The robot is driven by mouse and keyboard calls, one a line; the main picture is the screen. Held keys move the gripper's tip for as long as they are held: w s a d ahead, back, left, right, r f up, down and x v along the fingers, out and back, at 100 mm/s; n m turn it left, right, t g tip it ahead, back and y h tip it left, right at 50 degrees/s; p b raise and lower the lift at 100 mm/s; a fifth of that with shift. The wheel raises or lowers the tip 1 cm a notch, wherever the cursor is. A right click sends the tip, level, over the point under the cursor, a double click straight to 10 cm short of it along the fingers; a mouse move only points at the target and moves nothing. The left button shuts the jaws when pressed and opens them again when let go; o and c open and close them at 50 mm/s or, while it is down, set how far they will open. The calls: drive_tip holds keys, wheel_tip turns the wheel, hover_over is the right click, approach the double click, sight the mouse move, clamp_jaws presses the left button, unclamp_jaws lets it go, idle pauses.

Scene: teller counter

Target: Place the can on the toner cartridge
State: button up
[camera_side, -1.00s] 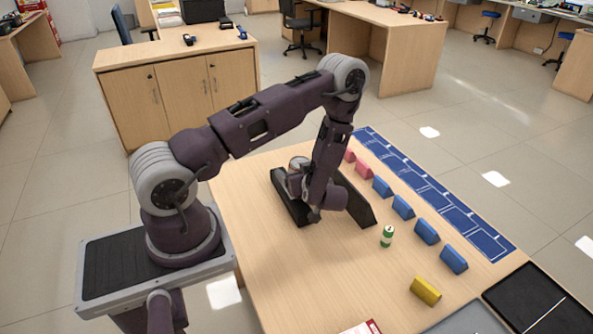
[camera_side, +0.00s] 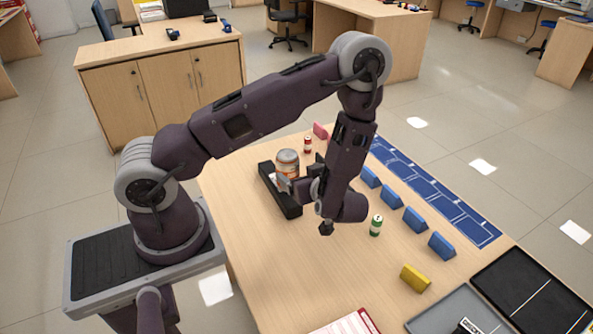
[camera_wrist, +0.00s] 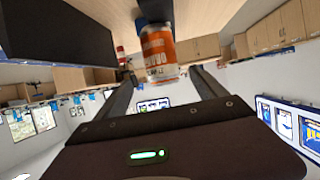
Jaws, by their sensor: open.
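An orange and white can with a grey top (camera_side: 287,160) stands upright by a long black block (camera_side: 279,190), which looks like the toner cartridge. In the wrist view the can (camera_wrist: 158,52) shows upside down, in line with the gap between my fingers. The black block (camera_wrist: 62,32) is at upper left there. My gripper (camera_side: 284,184) is level, low over the table and pointed at the can. It is open, with a finger on each side of the gap (camera_wrist: 163,78). My arm hides part of the area right of the can.
A small red can (camera_side: 307,145) stands behind, and a green can (camera_side: 376,225) stands right of my wrist. Grey and black trays (camera_side: 530,290) are at the front right.

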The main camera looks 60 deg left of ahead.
drive_tip(key=w+d+r+m+t+h, duration=0.2)
drive_tip(key=w+d+r+t+h, duration=0.3)
drive_tip(key=w+d+r+h, duration=0.45)
drive_tip(key=s+d+r+m+t+h, duration=0.15)
drive_tip(key=d+r+m+h, duration=0.35)
drive_tip(key=d+r, duration=0.55)
drive_tip(key=s+d+r+m+h, duration=0.1)
drive_tip(key=s+r+m, duration=0.25)
drive_tip(key=s, duration=0.25)
drive_tip(key=s+d+r+m, duration=0.1)
drive_tip(key=s+r+m, duration=0.25)
drive_tip(key=s, duration=0.35)
drive_tip(key=s+a+f+m+g+y, duration=0.1)
drive_tip(key=s+a, duration=0.2)
drive_tip(key=s, duration=0.3)
drive_tip(key=s+a+f+m+g+y, duration=0.1)
drive_tip(key=s+a+m, duration=0.1)
drive_tip(key=s, duration=0.4)
drive_tip(key=shift+a, duration=0.4)
